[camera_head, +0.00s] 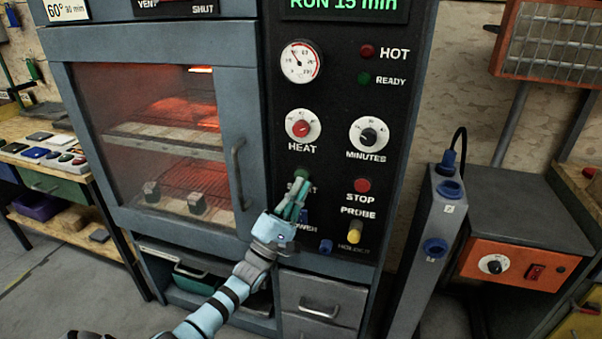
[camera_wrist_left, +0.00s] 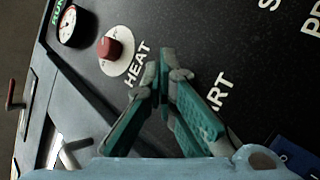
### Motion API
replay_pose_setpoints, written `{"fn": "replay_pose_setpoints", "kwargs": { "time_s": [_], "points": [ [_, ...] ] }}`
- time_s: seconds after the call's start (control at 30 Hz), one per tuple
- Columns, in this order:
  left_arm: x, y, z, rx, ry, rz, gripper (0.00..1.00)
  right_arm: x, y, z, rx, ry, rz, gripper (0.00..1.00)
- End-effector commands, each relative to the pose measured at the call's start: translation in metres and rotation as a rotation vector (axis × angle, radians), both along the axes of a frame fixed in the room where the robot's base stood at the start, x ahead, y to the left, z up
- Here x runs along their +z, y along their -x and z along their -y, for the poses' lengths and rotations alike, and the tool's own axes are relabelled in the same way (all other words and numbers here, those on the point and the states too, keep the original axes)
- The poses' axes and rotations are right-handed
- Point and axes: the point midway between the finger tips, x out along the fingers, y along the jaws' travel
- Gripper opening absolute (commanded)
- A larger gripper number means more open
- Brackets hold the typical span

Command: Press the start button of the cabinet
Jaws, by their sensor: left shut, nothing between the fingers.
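The cabinet has a black control panel (camera_head: 332,110) beside its glass door. The green start button (camera_head: 301,173) sits below the heat knob (camera_head: 301,126), just above the partly covered START label. My left gripper (camera_head: 299,184) is shut and empty, its fingertips at the lower edge of the button; whether they touch it I cannot tell. In the left wrist view the closed fingertips (camera_wrist_left: 165,75) lie over the panel between the HEAT and START lettering, and the button is hidden. The top display (camera_head: 344,5) reads RUN 15 min. My right gripper is not in view.
The red stop button (camera_head: 362,185), yellow probe plug (camera_head: 355,231) and minutes knob (camera_head: 369,134) are right of the gripper. The door handle (camera_head: 238,173) is to its left. A grey post (camera_head: 428,240) stands right of the cabinet.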

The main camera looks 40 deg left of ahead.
Motion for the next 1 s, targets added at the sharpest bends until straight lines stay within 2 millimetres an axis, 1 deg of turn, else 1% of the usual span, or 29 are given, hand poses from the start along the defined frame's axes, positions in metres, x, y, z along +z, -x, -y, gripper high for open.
{"fn": "replay_pose_setpoints", "kwargs": {
  "time_s": [0.27, 0.37, 0.5, 0.7, 0.83, 1.0],
  "points": [
    [0.0, 0.001, 0.0, 0.0, 0.0, 0.0, 0.0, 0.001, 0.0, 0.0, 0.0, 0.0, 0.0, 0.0],
    [0.002, 0.007, 0.003, 0.0, 0.001, 0.001, 0.0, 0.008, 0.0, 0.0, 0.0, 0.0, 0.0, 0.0],
    [0.003, 0.021, 0.007, -0.001, 0.001, -0.001, 0.0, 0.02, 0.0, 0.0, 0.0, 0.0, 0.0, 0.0],
    [0.002, 0.039, 0.014, -0.001, 0.0, 0.0, 0.0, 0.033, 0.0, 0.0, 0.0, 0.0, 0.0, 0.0],
    [0.001, 0.047, 0.016, -0.001, 0.001, 0.0, 0.0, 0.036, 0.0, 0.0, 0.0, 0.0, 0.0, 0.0],
    [0.0, 0.048, 0.017, 0.0, 0.0, 0.001, 0.0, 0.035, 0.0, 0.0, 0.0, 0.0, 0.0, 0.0]
  ]
}}
